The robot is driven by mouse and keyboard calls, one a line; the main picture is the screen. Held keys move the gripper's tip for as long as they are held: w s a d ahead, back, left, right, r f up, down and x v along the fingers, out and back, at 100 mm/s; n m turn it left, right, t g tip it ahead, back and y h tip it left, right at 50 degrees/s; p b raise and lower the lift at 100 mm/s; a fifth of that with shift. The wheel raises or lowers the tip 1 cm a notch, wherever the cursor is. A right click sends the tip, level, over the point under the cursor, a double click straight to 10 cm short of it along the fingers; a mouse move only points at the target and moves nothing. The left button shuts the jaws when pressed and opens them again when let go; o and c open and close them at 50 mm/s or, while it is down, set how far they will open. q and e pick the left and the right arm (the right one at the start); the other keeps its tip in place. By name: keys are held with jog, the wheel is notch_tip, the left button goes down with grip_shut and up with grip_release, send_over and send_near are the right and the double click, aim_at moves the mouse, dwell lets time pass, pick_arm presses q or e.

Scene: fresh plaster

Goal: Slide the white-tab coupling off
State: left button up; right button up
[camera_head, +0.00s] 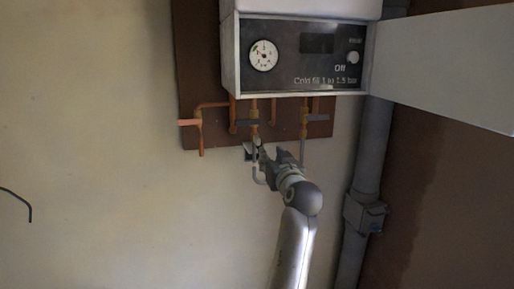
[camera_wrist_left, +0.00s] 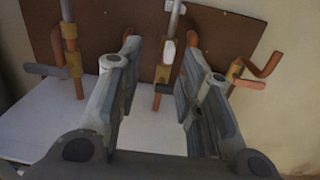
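The white-tab coupling (camera_wrist_left: 168,52) shows in the left wrist view on the middle pipe, beside a grey lever and brass fitting. My left gripper (camera_wrist_left: 160,48) is open, with one finger on either side of the coupling and visible gaps. In the head view my left gripper (camera_head: 257,150) is just below the middle valve (camera_head: 254,115), under the boiler. It hides most of the coupling there. I cannot tell whether either finger touches the coupling. My right gripper is out of view.
The boiler (camera_head: 300,55) hangs directly above, with its gauge (camera_head: 263,55) and an open door panel (camera_head: 445,65) at right. Copper pipes and other valves (camera_head: 304,118) flank the middle pipe on a brown board (camera_head: 200,75). A grey vertical pipe (camera_head: 370,155) runs at right.

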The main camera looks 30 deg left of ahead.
aim_at(259, 141)
pick_arm(q)
jog(key=shift+n+g+y, duration=0.3)
jog(key=shift+n+y, duration=0.1)
jog(key=x, duration=0.3)
jog(key=r+p+x, duration=0.1)
jog(key=x, duration=0.2)
jog(key=s+r+p+x, duration=0.1)
jog(key=x, duration=0.2)
jog(key=shift+a, duration=0.4)
jog(key=shift+p+x, duration=0.45)
jog(key=shift+x, duration=0.5)
jog(key=shift+f, duration=0.15)
jog(key=shift+d, duration=0.1)
grip_shut()
